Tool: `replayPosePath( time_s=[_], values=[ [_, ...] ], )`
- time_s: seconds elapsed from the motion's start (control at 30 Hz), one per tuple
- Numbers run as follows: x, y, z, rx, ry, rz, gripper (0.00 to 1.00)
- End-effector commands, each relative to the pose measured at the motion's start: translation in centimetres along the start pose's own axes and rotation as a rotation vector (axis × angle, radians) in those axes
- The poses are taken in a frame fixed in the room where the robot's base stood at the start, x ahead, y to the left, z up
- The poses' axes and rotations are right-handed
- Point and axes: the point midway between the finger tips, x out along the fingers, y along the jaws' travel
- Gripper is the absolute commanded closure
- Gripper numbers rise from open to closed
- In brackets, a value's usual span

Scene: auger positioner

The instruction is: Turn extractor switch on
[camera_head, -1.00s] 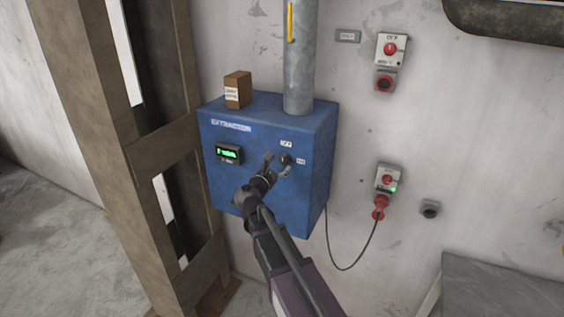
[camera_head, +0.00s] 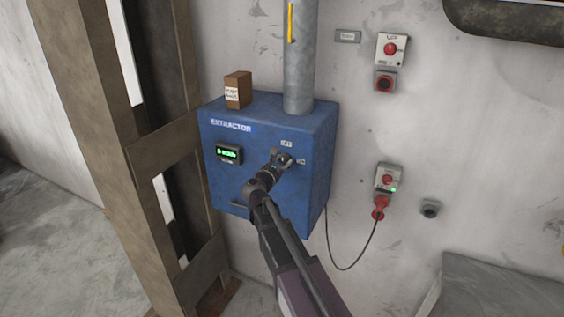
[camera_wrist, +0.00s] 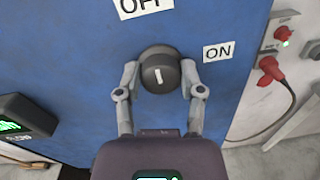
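The extractor (camera_head: 225,185) is a blue box on the wall with a lit green display (camera_head: 229,154). Its switch (camera_wrist: 160,70) is a round black knob with a white mark, seen in the wrist view. The mark points nearly straight up, toward the OFF label (camera_wrist: 143,5). The ON label (camera_wrist: 218,51) is up and to the right of the knob. My gripper (camera_wrist: 160,76) has one finger on each side of the knob, at or very near its sides. Firm contact cannot be told. In the head view my gripper (camera_head: 282,158) hides the knob.
A small brown box (camera_head: 238,91) and a grey pipe (camera_head: 300,60) stand on top of the extractor. A red plug and socket (camera_head: 381,200) with a cable are on the wall to the right.

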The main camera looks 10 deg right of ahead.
Motion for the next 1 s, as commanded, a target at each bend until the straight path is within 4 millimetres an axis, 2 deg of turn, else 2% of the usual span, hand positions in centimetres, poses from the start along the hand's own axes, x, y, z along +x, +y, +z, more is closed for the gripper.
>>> replayPosePath(
  time_s=[0.07,0.47,0.77,1.0],
  values=[
    [-0.19,0.51,-0.03,-0.002,-0.002,0.001,0.98],
    [0.17,0.12,0.09,0.054,-0.001,0.001,0.99],
    [0.23,0.12,0.14,0.232,0.004,0.001,0.99],
    [0.27,0.12,0.17,0.447,0.011,0.0,0.99]
  ],
)
